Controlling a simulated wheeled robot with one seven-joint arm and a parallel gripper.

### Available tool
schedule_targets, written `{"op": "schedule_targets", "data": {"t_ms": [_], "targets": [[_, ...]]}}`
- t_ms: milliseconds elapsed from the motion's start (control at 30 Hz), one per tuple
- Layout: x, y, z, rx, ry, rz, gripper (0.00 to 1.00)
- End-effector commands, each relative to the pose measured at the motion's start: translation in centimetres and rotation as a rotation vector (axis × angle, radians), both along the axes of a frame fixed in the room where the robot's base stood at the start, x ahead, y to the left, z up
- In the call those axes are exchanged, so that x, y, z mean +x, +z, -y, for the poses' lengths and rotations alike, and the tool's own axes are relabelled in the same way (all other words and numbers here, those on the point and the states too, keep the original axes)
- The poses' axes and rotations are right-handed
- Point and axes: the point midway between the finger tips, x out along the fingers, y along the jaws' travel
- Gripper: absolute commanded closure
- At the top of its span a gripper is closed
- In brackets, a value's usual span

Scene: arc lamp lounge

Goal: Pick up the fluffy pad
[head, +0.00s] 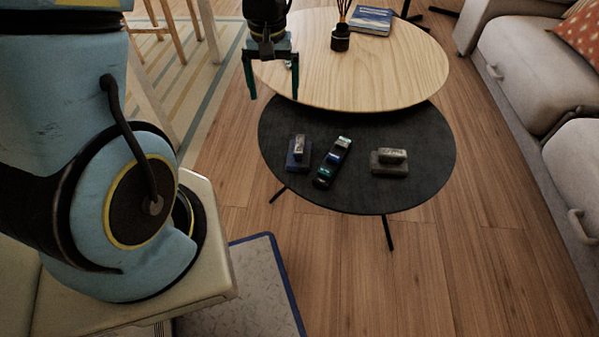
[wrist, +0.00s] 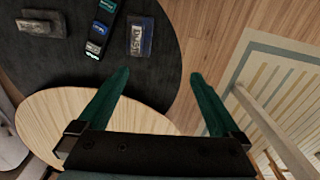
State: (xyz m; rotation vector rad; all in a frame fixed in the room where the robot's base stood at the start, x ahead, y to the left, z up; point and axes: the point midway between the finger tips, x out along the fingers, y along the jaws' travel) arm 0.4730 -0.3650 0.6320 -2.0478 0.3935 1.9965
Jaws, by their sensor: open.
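Three small things lie on the black round table (head: 345,197). At left is a dark blue block with a grey piece on top (head: 298,153), also in the wrist view (wrist: 140,37). In the middle is a long dark strip with teal and pale patches (head: 332,162), also in the wrist view (wrist: 102,27). At right is a grey block with a smaller block on it (head: 389,162), also in the wrist view (wrist: 42,24). I cannot tell for sure which is the fluffy pad. My gripper (head: 271,77) is open and empty, above and apart from them; its fingers show in the wrist view (wrist: 160,75).
A higher pale wooden table (head: 350,75) overlaps the black one at the back. It holds a dark diffuser with sticks (head: 340,40) and a blue book (head: 371,20). A grey sofa (head: 530,65) stands at right. Wooden floor (head: 350,280) in front is clear.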

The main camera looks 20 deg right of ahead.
Motion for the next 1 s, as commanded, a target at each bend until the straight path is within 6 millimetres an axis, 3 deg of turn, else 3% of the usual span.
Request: {"op": "schedule_targets", "data": {"t_ms": [33,200,633,1000], "targets": [[-0.5,-3.5,1.4,0.006,-0.022,-0.007,0.00],[-1.7,-7.6,4.3,0.014,-0.058,-0.019,0.00],[-2.2,-13.0,5.2,0.019,-0.068,-0.024,0.00],[-2.2,-15.8,5.2,0.017,-0.067,-0.023,0.00]]}}
